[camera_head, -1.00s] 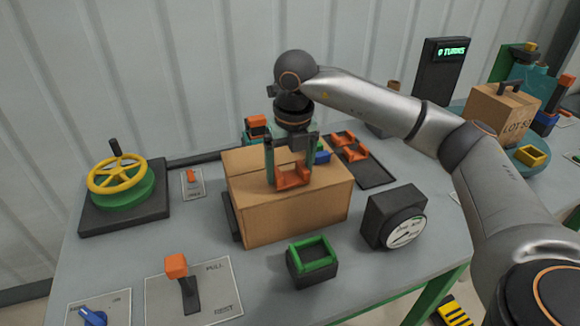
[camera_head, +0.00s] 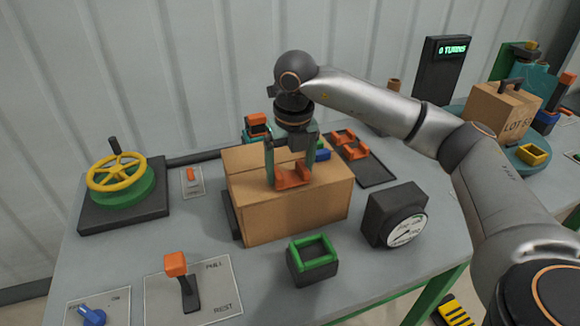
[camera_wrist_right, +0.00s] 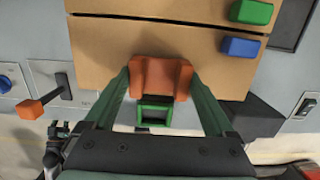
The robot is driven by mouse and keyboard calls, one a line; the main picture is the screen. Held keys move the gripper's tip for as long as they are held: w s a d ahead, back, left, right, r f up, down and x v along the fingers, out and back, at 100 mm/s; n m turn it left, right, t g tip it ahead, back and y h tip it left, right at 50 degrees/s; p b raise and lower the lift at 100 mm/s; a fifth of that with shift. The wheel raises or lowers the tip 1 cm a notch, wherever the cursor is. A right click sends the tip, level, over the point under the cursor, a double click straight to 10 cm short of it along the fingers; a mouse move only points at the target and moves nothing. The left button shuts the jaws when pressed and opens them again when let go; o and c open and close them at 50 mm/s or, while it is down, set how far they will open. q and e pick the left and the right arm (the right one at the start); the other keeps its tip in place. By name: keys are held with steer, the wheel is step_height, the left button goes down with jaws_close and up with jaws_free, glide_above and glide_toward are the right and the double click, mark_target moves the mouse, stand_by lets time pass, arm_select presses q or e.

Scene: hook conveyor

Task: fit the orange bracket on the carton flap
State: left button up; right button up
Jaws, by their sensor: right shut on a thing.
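The carton (camera_head: 262,212) stands on the table, brown and box-shaped, with its top flaps (camera_wrist_right: 160,60) showing in the right wrist view. My right gripper (camera_head: 290,172) is over the carton's top, pointing down. It is shut on the orange bracket (camera_head: 292,179), which also shows between the fingers in the right wrist view (camera_wrist_right: 160,75). The bracket is at the near part of the carton top, by its front edge. I cannot tell whether it touches the flap. My left gripper is not in view.
A tray with orange brackets (camera_head: 346,145) lies behind the carton. A blue block (camera_wrist_right: 240,47) and a green block (camera_wrist_right: 252,12) rest on the carton top. A green-rimmed box (camera_head: 313,260) and a dial gauge (camera_head: 396,215) stand in front. A yellow handwheel (camera_head: 118,175) is at left.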

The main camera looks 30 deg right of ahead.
mark_target(293, 182)
steer(key=shift+f, duration=0.15)
steer(key=o, duration=1)
steer(key=shift+o, duration=0.2)
step_height(293, 182, up, 12)
steer(key=s, duration=0.1)
steer(key=shift+s+a+r+p, duration=0.2)
steer(key=shift+s+r+p, duration=0.05)
steer(key=shift+p, duration=0.1)
